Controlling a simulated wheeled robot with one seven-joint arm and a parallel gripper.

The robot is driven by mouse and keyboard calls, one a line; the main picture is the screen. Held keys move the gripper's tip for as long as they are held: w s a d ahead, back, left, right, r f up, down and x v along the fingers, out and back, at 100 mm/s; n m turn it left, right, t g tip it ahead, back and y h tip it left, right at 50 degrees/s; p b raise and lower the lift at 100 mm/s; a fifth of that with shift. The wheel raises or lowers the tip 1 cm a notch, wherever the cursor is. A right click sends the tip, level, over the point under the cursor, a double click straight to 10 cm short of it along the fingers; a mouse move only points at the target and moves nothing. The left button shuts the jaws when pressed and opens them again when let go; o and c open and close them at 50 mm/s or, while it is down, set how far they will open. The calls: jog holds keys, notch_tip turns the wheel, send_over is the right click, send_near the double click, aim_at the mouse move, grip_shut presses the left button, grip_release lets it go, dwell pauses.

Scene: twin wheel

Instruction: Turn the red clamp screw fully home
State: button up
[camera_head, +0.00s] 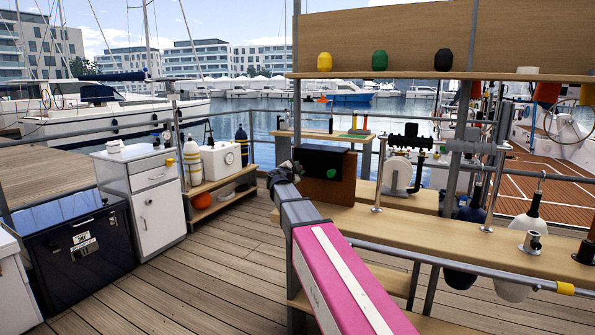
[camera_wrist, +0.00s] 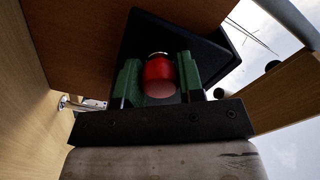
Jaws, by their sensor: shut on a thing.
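The red clamp screw (camera_wrist: 158,79) shows in the wrist view as a rounded red knob. The green finger pads of my gripper (camera_wrist: 157,72) stand on either side of it and are shut on it. Behind the knob is a black box (camera_wrist: 208,58) mounted on a brown board (camera_wrist: 85,40). In the head view my gripper (camera_head: 281,172) is at the left side of the black box (camera_head: 318,160), and the screw is hidden there. How deep the screw sits cannot be told.
The black box stands on a wooden bench (camera_head: 440,235) with a white pump-like unit (camera_head: 397,175) to its right. A shelf (camera_head: 420,75) with coloured floats runs above. A metal rail (camera_head: 450,265) crosses the bench front. Deck floor (camera_head: 200,280) is clear on the left.

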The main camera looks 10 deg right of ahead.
dwell(0.4)
jog(key=o, duration=0.9)
jog(key=shift+s+a, duration=0.1)
jog(key=v, duration=1)
jog(key=shift+s+a, duration=0.15)
jog(key=shift+s, duration=0.15)
